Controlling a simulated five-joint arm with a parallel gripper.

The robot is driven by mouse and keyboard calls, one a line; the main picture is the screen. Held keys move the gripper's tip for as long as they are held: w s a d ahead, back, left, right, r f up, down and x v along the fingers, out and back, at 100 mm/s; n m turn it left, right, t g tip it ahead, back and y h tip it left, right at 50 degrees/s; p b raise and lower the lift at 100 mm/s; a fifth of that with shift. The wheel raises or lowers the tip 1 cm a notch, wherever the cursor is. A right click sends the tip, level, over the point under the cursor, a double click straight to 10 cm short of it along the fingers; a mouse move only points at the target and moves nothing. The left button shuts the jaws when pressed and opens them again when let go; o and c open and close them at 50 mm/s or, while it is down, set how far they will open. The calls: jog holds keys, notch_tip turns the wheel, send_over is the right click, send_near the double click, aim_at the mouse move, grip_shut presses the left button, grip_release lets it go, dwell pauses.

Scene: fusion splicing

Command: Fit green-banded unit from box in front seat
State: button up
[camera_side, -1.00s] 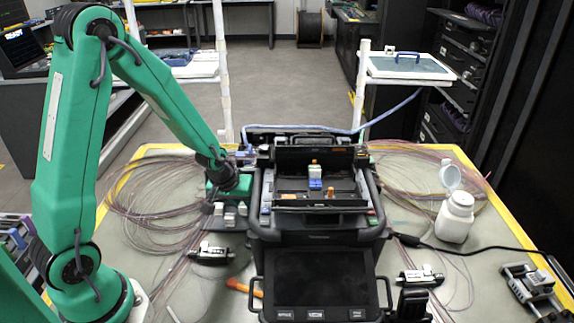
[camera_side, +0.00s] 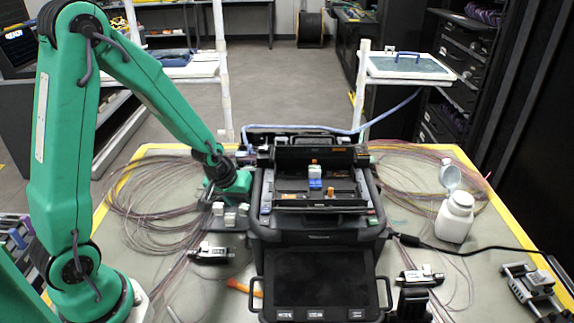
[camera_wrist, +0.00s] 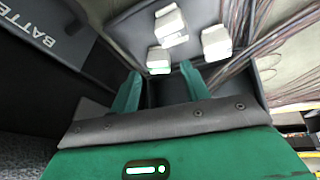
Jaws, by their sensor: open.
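Several small pale units stand in the dark box (camera_side: 222,226) left of the splicer; the wrist view shows three, a tilted one (camera_wrist: 172,27), a right one (camera_wrist: 215,42) and a lower one (camera_wrist: 158,60) with a greenish strip. The black splicer (camera_side: 318,238) holds a blue-and-white unit (camera_side: 315,178) and an orange piece (camera_side: 330,192); the front seat is not clearly distinguishable.
Fibre coils (camera_side: 150,205) lie left of the splicer. A white bottle (camera_side: 455,218) with its cap open stands right. Small black-and-silver tools (camera_side: 211,253) and an orange pen (camera_side: 240,287) lie in front. The splicer's dark wall is close beside my gripper.

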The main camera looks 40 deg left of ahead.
jog(key=shift+v, duration=2.9)
jog(key=shift+w+r, duration=0.1)
jog(key=shift+d+r, duration=0.1)
jog(key=shift+r, duration=0.1)
jog(key=s+d+r+m, duration=0.3)
jog(key=s+r, duration=0.4)
jog(key=r, duration=0.1)
jog(key=s+d+r+m+t, duration=0.1)
jog(key=s+d+r+m, duration=0.2)
jog(key=s+r, duration=0.4)
jog(key=shift+s+r+h, duration=0.25)
jog(key=shift+r+h, duration=0.05)
jog(key=shift+r, duration=0.05)
jog(key=shift+c, duration=0.6)
jog(key=shift+w, duration=0.15)
